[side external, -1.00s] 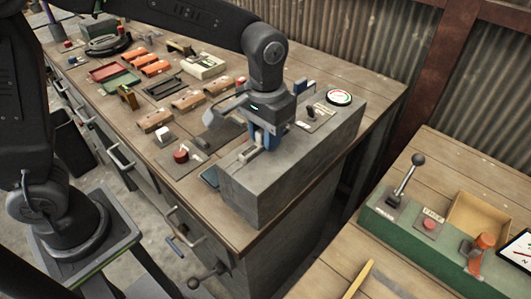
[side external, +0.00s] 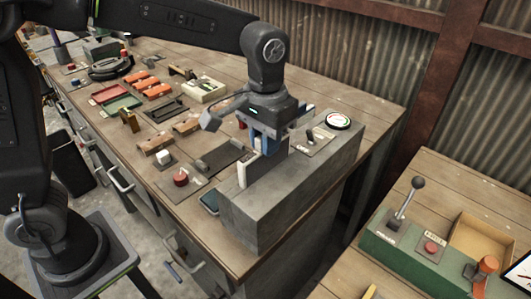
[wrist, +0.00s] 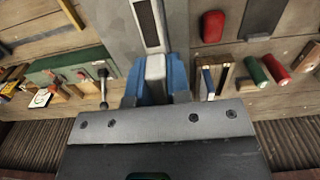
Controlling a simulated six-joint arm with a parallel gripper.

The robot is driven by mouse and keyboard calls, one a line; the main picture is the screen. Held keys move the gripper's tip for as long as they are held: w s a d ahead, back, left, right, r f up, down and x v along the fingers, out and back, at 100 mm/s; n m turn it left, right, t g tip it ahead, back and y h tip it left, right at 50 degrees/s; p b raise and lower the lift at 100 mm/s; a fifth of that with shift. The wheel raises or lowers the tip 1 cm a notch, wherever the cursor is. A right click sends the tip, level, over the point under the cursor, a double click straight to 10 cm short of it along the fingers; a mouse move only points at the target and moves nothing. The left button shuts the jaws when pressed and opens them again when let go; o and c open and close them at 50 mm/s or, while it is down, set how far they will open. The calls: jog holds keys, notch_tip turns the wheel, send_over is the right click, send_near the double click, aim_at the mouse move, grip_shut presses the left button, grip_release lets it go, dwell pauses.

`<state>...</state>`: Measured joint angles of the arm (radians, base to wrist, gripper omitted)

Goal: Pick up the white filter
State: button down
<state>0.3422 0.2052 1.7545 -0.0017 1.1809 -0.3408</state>
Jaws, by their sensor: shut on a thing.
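The white filter (side external: 242,175) shows in the side view as an upright pale slab below my gripper (side external: 266,140), at the near left part of the grey block (side external: 262,207). In the wrist view, the pale end of the filter (wrist: 155,67) sits between the blue fingers of my gripper (wrist: 157,80), which is shut on it. A white-framed dark slot (wrist: 149,25) lies just beyond it on the grey block's face. The lower end of the filter is hard to make out, so I cannot tell whether it is clear of the block.
A round gauge (side external: 338,121) and a small switch panel (side external: 313,138) sit on the block's far end. A red button (side external: 181,179) and a dark flat plate (side external: 222,156) lie left of the block. A green lever box (side external: 415,249) stands on the right bench.

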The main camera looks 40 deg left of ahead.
notch_tip(320, 180, up, 8)
jog(key=shift+r, duration=0.1)
jog(key=s, duration=1.8)
jog(key=shift+f, duration=0.2)
jog(key=shift+r, duration=0.1)
notch_tip(320, 180, up, 10)
jog(key=shift+r, duration=0.15)
dwell(1.6)
